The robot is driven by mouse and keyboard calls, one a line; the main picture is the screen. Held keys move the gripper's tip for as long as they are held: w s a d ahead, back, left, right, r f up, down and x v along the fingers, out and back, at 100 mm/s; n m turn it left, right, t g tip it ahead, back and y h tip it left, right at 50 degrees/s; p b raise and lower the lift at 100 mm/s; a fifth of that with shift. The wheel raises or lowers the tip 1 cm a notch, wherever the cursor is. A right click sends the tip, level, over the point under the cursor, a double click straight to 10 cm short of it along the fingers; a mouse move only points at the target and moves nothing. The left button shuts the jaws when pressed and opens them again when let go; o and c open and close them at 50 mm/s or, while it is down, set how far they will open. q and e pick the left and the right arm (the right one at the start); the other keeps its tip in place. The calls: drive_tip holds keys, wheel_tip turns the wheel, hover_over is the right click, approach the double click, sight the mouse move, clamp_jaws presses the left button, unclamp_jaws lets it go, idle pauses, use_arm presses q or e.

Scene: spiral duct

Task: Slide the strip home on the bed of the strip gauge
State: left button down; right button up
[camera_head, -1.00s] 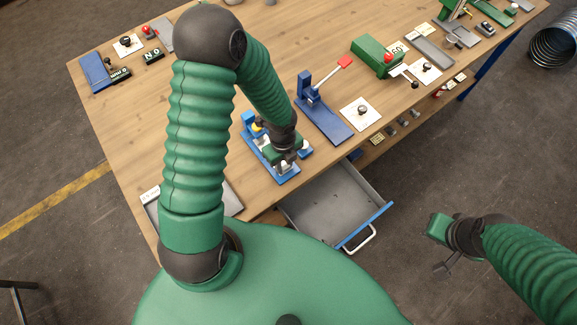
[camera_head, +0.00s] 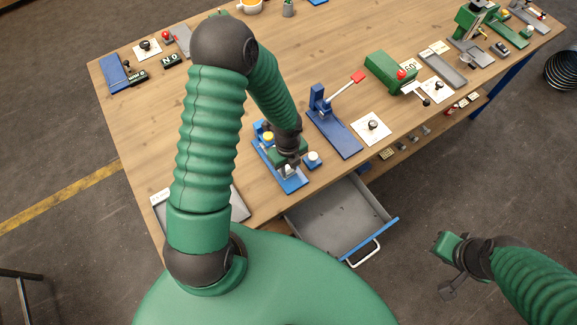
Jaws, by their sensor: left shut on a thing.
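The strip gauge is a small fixture with a blue bed (camera_head: 295,184) and a yellow knob (camera_head: 268,137), near the table's front edge. My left gripper (camera_head: 288,168) is over the bed, pointing down and shut on a small pale piece, which I take to be the strip. The gripper hides most of that piece, so its seating on the bed cannot be told. A small blue block with a white top (camera_head: 313,159) stands just right of the gripper. My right gripper (camera_head: 446,268) hangs over the floor at the right, away from the table; its finger opening is unclear.
An open grey drawer (camera_head: 340,215) juts from the table's front below the gauge. A blue press with a red-handled lever (camera_head: 337,132) stands right of it, then a white card with a knob (camera_head: 371,128). A grey tray (camera_head: 240,206) lies partly behind my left arm.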

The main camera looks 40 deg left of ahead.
use_arm(q)
drive_tip(key=shift+a, duration=0.1)
drive_tip(key=c, duration=1)
unclamp_jaws()
drive_tip(key=shift+c, duration=0.2)
drive_tip(key=o, duration=0.6)
drive_tip(key=shift+c, duration=0.2)
wheel_tip(320, 180, up, 7)
drive_tip(key=p, duration=0.7)
